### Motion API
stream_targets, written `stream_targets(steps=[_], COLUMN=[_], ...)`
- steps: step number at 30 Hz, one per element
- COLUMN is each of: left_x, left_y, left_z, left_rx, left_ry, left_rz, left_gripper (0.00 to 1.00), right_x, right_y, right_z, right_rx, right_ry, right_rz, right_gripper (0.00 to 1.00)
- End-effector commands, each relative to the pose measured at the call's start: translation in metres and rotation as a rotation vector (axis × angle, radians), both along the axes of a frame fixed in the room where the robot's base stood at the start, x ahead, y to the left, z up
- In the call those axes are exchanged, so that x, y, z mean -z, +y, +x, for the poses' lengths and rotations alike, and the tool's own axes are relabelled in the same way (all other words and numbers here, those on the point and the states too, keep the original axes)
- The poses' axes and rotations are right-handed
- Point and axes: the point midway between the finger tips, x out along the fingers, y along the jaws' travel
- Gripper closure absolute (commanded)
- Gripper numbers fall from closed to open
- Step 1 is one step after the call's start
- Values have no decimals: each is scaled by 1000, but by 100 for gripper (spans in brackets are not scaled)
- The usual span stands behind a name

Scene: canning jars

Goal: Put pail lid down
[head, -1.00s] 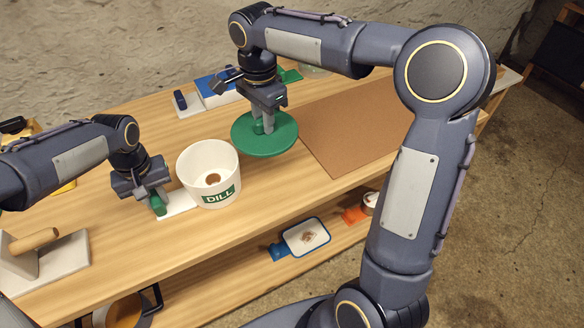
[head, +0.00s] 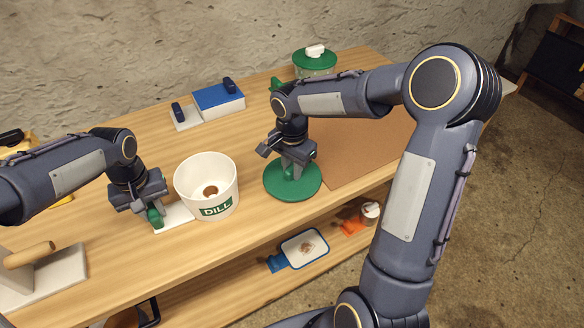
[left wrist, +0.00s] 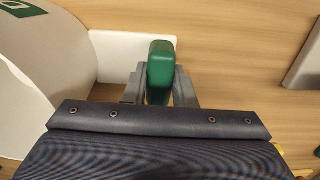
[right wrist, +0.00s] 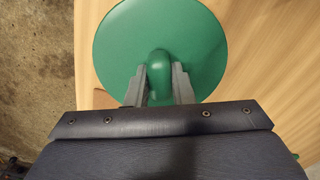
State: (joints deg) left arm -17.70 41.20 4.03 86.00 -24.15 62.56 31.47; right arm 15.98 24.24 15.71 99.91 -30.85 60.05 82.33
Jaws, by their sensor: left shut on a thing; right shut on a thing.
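The pail lid (head: 278,187) is a green disc with a green knob. It lies flat at the table top, right of the white DILL pail (head: 207,170), near the front edge; whether it touches the wood I cannot tell. My right gripper (head: 292,174) is shut on the lid's knob from above; the right wrist view shows the knob (right wrist: 159,70) between both fingers. My left gripper (head: 155,212) is shut on a green handle (left wrist: 161,70) joined to a white plate (left wrist: 117,55) beside and under the pail. The pail is upright, open, with something brown inside.
A brown mat (head: 360,150) lies right of the lid. A blue-topped box (head: 218,98) and a jar with a green lid (head: 314,60) stand at the back. A wooden-handled tool (head: 30,256) is at front left. A lower shelf holds a blue-rimmed tray (head: 305,247).

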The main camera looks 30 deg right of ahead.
Motion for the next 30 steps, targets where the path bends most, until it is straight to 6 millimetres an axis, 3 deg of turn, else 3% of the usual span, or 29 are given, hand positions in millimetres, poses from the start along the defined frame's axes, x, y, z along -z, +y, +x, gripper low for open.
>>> stream_targets(steps=[14, 15, 19, 30], left_x=[0, 0, 0, 0], left_y=[0, 0, 0, 0], left_z=[0, 0, 0, 0], left_rx=[0, 0, 0, 0], left_ry=[-1, -1, -1, -1], left_rz=[0, 0, 0, 0], left_gripper=[100, 100, 100, 100], right_x=[9, 9, 9, 2], right_y=[0, 0, 0, 0], right_z=[0, 0, 0, 1], right_rx=[1, 1, 1, 2], right_ry=[0, -1, -1, -3], right_rz=[0, 0, 0, 0], right_gripper=[100, 74, 57, 57])
